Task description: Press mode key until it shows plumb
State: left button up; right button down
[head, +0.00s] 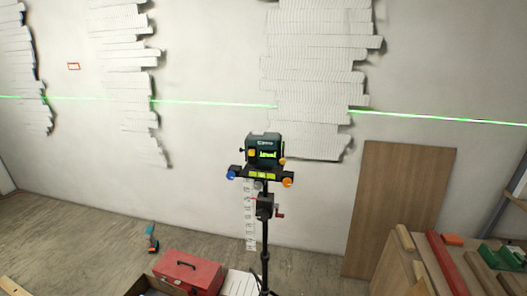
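A dark green laser level (265,138) stands on a black tripod (265,240) near the middle of the head view. Its lit display (268,154) appears to read "level". A small yellow-orange patch (251,153) is on its face left of the display; I cannot tell whether this is the mode key. A blue knob (231,175) and an orange knob (288,182) sit at the two ends of the mount below. A green laser line (205,102) runs across the wall. Neither of my grippers is in view.
White layered reliefs (315,75) hang on the wall behind. A red toolbox (189,273) is low, left of the tripod. A wooden board (400,205) leans on the wall at right, behind a bench (408,265) with coloured pieces. The floor at left is mostly clear.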

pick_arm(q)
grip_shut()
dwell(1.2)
